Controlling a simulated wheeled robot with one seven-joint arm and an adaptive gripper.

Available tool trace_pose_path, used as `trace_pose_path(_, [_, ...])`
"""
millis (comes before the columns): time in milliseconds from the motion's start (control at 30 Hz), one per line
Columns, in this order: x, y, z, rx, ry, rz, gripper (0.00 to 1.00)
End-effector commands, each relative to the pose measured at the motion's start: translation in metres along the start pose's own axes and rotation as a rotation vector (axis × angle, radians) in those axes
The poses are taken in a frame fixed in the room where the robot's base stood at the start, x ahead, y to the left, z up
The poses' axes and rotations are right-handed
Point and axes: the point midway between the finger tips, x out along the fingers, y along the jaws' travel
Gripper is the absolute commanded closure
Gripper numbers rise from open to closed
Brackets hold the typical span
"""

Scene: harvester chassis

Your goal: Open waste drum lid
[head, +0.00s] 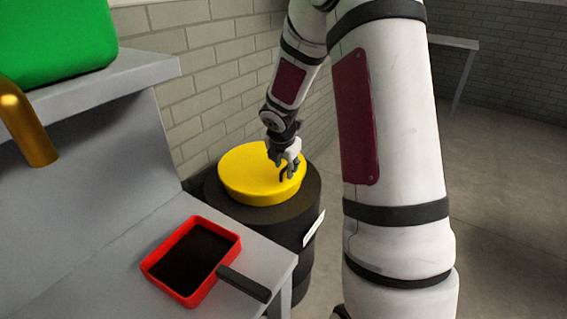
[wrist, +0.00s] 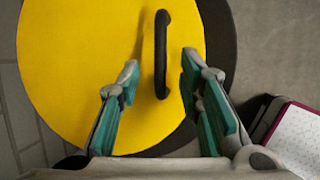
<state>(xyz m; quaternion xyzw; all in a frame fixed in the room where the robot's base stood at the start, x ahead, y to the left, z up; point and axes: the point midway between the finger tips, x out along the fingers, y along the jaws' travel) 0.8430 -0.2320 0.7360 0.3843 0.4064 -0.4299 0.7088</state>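The waste drum (head: 290,222) is a black cylinder on the floor beyond the bench. Its round yellow lid (head: 243,167) sits on top. In the wrist view the yellow lid (wrist: 70,65) fills much of the picture, and a black bar handle (wrist: 161,55) stands on it. My gripper (head: 285,171) is over the right part of the lid. In the wrist view my gripper (wrist: 160,65) is open, with its teal-padded fingers apart on either side of the handle's line. The handle is nearer the right finger. I cannot tell whether the fingers touch the lid.
A grey bench (head: 110,265) stands in front of the drum, holding a red tray (head: 165,270) with a black handle. A green container (head: 55,40) and a brass cylinder (head: 28,125) are at upper left. A brick wall (head: 215,75) is close behind the drum. Open floor (head: 510,200) lies right.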

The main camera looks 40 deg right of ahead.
Motion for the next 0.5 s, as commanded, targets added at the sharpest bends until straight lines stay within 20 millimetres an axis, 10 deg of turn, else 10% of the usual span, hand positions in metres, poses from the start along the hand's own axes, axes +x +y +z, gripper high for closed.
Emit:
trace_pose_path(400, [0.0081,0.0,0.0007,0.0,-0.001,0.0,0.67])
trace_pose_path(500, [0.0081,-0.0001,0.0007,0.0,-0.001,0.0,0.85])
